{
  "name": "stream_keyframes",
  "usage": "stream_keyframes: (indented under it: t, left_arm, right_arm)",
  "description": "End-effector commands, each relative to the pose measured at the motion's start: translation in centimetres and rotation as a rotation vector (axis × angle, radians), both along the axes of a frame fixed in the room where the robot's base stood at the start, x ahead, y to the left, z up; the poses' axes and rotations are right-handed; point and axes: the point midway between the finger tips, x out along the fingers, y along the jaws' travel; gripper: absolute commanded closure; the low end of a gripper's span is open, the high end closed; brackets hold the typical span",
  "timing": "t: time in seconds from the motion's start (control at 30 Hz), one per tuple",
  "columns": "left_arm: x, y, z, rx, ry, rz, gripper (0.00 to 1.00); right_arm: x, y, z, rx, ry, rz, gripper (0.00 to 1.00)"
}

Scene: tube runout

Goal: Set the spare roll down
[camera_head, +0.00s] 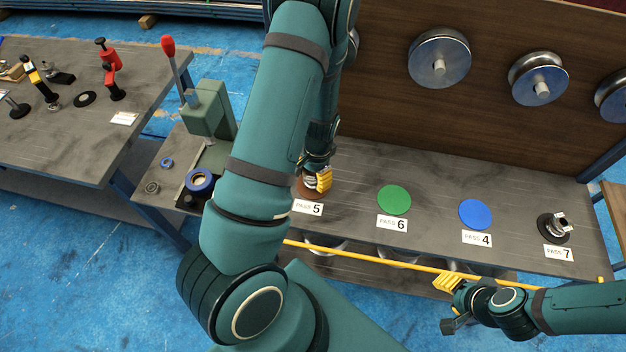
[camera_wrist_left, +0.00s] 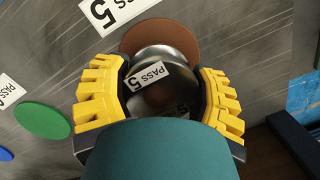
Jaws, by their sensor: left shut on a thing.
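My left gripper (camera_head: 321,181) is shut on a shiny metal roll, the spare roll (camera_wrist_left: 176,101), with its yellow fingers on both sides of it in the left wrist view. The roll shows a PASS 5 marking. It is at the brown disc (camera_wrist_left: 150,35) beside the PASS 5 card (camera_head: 309,208); I cannot tell whether it touches the disc. In the head view my left arm hides much of this spot. My right gripper (camera_head: 452,304) is open and empty at the bench's front edge, its fingers spread apart.
Green disc (camera_head: 394,200) and blue disc (camera_head: 475,214) lie bare by the PASS 6 and PASS 4 cards. A metal part on a dark base (camera_head: 554,227) stands by PASS 7. Rollers (camera_head: 440,58) hang on the back board. A red-handled press (camera_head: 206,108) stands left of my arm.

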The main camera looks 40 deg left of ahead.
Motion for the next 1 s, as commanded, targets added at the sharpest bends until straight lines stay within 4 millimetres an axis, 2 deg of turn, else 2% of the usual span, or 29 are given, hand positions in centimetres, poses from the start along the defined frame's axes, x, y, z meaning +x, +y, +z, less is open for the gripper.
stream_keyframes:
  t: [0.1, 0.17, 0.53, 0.57, 0.63, 0.67, 1.0]
  left_arm:
    - [-0.1, 0.0, -1.8, 0.001, 0.003, 0.002, 0.81]
    - [0.0, 0.0, -2.2, 0.0, 0.001, 0.001, 0.81]
    - [0.0, 0.0, -2.6, 0.001, -0.001, 0.0, 0.81]
    - [0.0, 0.0, -2.6, 0.0, 0.0, 0.0, 0.29]
    - [0.0, 0.0, -2.5, 0.0, 0.0, 0.0, 0.04]
    - [0.0, 0.0, -2.5, 0.0, 0.0, 0.001, 0.01]
    - [0.0, 0.0, -2.3, 0.0, 0.0, 0.001, 0.01]
  right_arm:
    - [0.0, 0.0, -0.2, 0.0, 0.0, 0.0, 0.53]
    - [0.0, 0.0, -0.2, 0.0, 0.0, 0.0, 0.53]
    - [0.0, 0.0, -0.6, -0.001, 0.0, 0.0, 0.53]
    - [0.0, 0.0, -0.5, -0.001, 0.0, 0.0, 0.53]
    - [0.0, 0.0, -0.5, -0.001, 0.0, 0.0, 0.53]
    - [0.0, 0.0, -0.5, -0.001, 0.0, 0.0, 0.53]
    - [0.0, 0.0, -0.3, -0.001, 0.0, 0.0, 0.53]
